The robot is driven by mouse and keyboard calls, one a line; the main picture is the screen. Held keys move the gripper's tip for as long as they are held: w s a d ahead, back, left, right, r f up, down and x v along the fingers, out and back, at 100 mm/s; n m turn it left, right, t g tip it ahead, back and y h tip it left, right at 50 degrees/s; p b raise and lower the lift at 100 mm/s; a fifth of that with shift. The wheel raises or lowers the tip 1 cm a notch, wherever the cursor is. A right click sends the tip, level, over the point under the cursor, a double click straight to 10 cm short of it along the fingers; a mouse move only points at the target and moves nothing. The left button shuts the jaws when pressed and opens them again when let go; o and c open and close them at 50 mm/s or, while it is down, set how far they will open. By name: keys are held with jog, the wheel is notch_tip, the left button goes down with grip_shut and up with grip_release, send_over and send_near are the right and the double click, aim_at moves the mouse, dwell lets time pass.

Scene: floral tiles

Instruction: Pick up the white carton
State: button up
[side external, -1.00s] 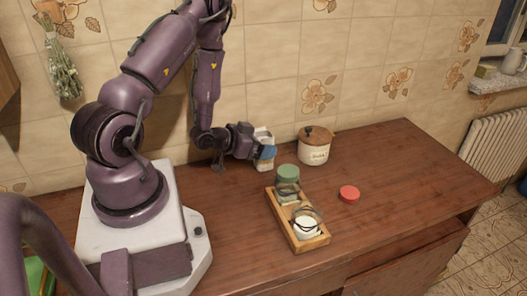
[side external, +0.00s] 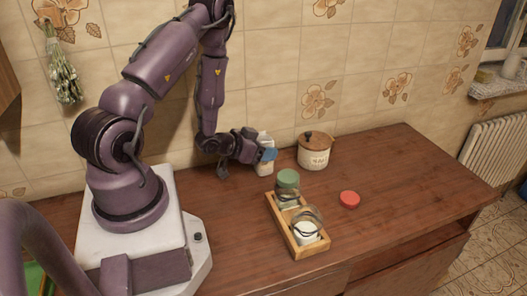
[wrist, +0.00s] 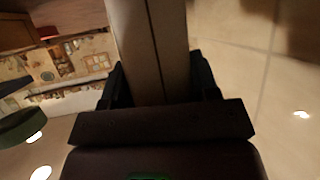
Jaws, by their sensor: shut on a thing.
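The white carton (side external: 264,169) stands upright at the back of the wooden counter, near the tiled wall. My gripper (side external: 266,155) reaches it from the left, and a blue fingertip lies across its front. The fingers are shut on the carton around its middle; its top shows above them and its base below. The base appears at counter level; I cannot tell whether there is a gap under it. In the wrist view the carton (wrist: 150,45) fills the space between the two fingers of my gripper (wrist: 160,85), looking brownish in shadow.
A pot with a wooden lid (side external: 314,152) stands right of the carton. A wooden tray (side external: 283,225) in front holds a green-lidded jar (side external: 288,180) and a clasp jar (side external: 307,228). A red lid (side external: 349,199) lies on the counter (side external: 420,185), which is clear at the right.

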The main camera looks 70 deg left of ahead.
notch_tip(320, 180, up, 10)
jog(key=shift+f, duration=0.1)
dwell(0.4)
dwell(0.5)
dwell(1.2)
